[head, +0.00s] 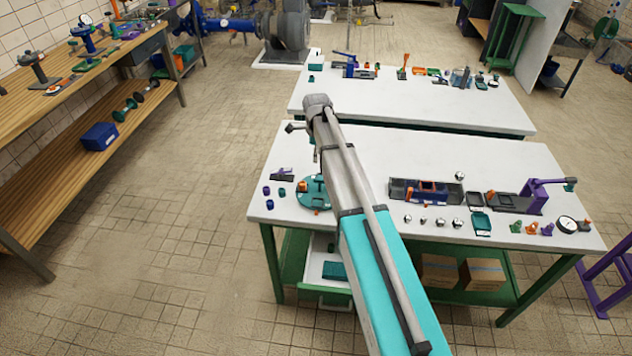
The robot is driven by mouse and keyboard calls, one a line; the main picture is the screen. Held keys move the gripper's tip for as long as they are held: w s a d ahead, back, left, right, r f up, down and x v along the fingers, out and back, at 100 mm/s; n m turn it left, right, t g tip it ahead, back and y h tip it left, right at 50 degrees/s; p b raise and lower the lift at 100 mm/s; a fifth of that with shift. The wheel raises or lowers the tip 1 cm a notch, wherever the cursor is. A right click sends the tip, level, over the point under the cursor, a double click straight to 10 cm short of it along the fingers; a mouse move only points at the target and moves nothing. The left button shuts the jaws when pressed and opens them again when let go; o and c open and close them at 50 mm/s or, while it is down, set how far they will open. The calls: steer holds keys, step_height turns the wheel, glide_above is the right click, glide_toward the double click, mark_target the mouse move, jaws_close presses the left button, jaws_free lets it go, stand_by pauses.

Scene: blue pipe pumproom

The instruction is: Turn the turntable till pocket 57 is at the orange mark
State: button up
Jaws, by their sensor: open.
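The teal round turntable (308,201) lies on the near white table, left of its middle. My arm crosses in front of it and hides its right side. Small orange parts show on the disc and at its front edge. Pocket numbers are too small to read, and I cannot tell which pocket is at the orange mark. My arm reaches up and away over the table, with its wrist end above and beyond the turntable.
To the right stand a dark rack (427,191), silver balls, a purple press (535,196) and a dial gauge (567,225). An open drawer (327,272) sticks out below.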

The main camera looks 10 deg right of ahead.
mark_target(317, 179)
steer(key=shift+f+b, duration=5.3)
steer(key=shift+f, duration=0.25)
jaws_close()
